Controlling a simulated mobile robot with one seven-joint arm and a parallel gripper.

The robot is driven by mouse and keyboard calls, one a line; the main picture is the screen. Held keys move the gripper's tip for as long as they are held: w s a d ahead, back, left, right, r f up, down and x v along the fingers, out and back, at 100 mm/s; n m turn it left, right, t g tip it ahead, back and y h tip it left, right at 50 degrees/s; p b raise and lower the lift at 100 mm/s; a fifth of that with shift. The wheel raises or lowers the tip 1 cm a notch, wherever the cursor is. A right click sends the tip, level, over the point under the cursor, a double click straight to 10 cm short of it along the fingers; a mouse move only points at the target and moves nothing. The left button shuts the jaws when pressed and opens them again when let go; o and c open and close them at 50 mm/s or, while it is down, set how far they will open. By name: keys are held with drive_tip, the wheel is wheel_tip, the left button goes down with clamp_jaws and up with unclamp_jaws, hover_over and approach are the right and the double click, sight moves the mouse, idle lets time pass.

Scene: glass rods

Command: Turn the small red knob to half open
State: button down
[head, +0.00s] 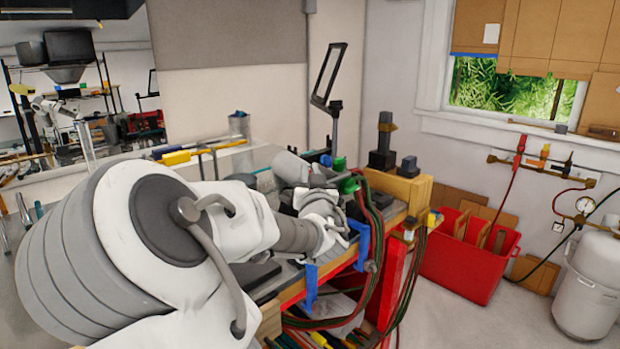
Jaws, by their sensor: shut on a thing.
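My white arm crosses the foreground from the left to the bench in the middle of the head view. My gripper (318,205) is at the bench's right end, seen from behind. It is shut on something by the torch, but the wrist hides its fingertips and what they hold. A grey cylindrical body (290,166), apparently the torch, lies just beyond the gripper. A green knob or fitting (348,185) sits right beside the hand, with red and green hoses (372,205) running down from there. I cannot make out the small red knob; the hand may cover it.
The bench's wooden end block (405,190) and blue clamps (311,288) stand close to the wrist. A framed panel on a stand (328,80) rises behind. A red bin (465,265) and a white tank (592,285) stand on the floor at right.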

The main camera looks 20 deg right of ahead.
drive_tip(key=shift+s+d+f+n+t+y+b, duration=0.1)
drive_tip(key=shift+n+t+y+b, duration=0.25)
drive_tip(key=shift+n+y+b, duration=0.75)
drive_tip(key=shift+d+f+n+t+y+b, duration=0.1)
drive_tip(key=shift+n+t+y+b, duration=0.4)
drive_tip(key=shift+y+b, duration=1.05)
drive_tip(key=shift+n+y+b, duration=0.25)
drive_tip(key=shift+n+b, duration=0.15)
drive_tip(key=shift+b, duration=0.1)
drive_tip(key=n+y+b, duration=0.2)
drive_tip(key=y, duration=0.1)
drive_tip(key=shift+g, duration=0.25)
drive_tip(key=n+y, duration=0.1)
drive_tip(key=y, duration=0.1)
drive_tip(key=n+g+y, duration=0.1)
drive_tip(key=n+y, duration=0.1)
drive_tip(key=y, duration=0.1)
drive_tip(key=shift+r+n+b, duration=0.15)
drive_tip(key=shift+n+b, duration=0.15)
drive_tip(key=shift+a+n+g+y+p, duration=0.1)
drive_tip(key=shift+n+g+y+p, duration=0.05)
drive_tip(key=shift+n+g+y, duration=0.65)
drive_tip(key=shift+a+n+g+y+p, duration=0.15)
drive_tip(key=shift+n+g+y, duration=0.15)
drive_tip(key=shift+n+y, duration=0.55)
drive_tip(key=shift+y, duration=0.55)
drive_tip(key=c, duration=0.9)
unclamp_jaws()
